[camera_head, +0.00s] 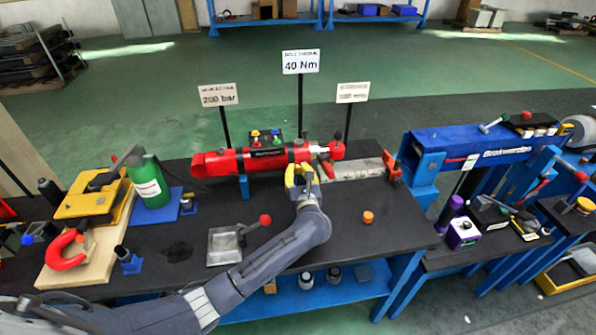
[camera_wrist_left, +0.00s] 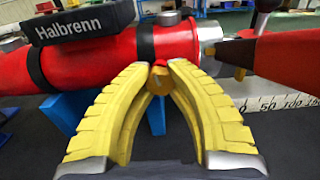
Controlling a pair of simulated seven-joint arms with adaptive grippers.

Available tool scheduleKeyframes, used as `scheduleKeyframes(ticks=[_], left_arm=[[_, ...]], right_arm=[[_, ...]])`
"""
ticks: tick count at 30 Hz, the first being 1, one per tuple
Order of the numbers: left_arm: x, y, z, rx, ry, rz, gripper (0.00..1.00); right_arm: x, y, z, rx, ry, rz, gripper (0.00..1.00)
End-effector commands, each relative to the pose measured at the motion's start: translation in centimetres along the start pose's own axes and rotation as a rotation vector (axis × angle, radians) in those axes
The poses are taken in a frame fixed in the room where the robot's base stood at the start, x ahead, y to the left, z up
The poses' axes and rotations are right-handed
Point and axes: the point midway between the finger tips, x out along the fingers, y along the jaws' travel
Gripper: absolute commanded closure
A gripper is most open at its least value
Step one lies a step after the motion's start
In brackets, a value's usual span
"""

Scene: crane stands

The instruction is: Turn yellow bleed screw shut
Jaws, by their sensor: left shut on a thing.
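The yellow bleed screw (camera_wrist_left: 158,82) sits low on the front side of a red cylinder (camera_wrist_left: 100,58), close to its silver end. My left gripper (camera_wrist_left: 160,66) has yellow ribbed fingers that close around the screw from both sides, so the fingertips hide part of it. In the head view, my left gripper (camera_head: 300,176) is in front of the right part of the red cylinder (camera_head: 222,163), and the screw cannot be made out there. How far the screw is turned cannot be told. My right gripper is in neither view.
The cylinder rests on blue supports above a dark bench (camera_head: 350,225). A white ruler strip (camera_head: 350,169) lies to its right. A grey tray (camera_head: 224,246), a red-knobbed lever (camera_head: 264,219) and an orange cap (camera_head: 368,216) are nearby. A sign (camera_head: 301,62) reads 40 Nm.

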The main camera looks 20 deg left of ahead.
Motion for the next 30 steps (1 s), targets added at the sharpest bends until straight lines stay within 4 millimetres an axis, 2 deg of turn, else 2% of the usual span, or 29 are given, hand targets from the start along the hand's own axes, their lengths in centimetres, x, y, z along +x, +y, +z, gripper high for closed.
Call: scheduleKeyframes(ticks=[9,22,23,30], left_arm=[[-0.04,0.04,-0.11,0.23,0.002,0.001,1.0],[-0.04,0.03,-0.12,0.273,0.002,0.0,1.0],[-0.04,0.03,-0.12,0.273,0.002,0.0,0.8],[-0.02,0.02,-0.06,0.272,0.001,0.0,0.52]], right_arm=[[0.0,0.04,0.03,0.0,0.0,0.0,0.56],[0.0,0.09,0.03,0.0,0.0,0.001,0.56],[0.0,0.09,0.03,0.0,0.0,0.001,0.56],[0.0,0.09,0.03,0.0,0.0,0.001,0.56]])
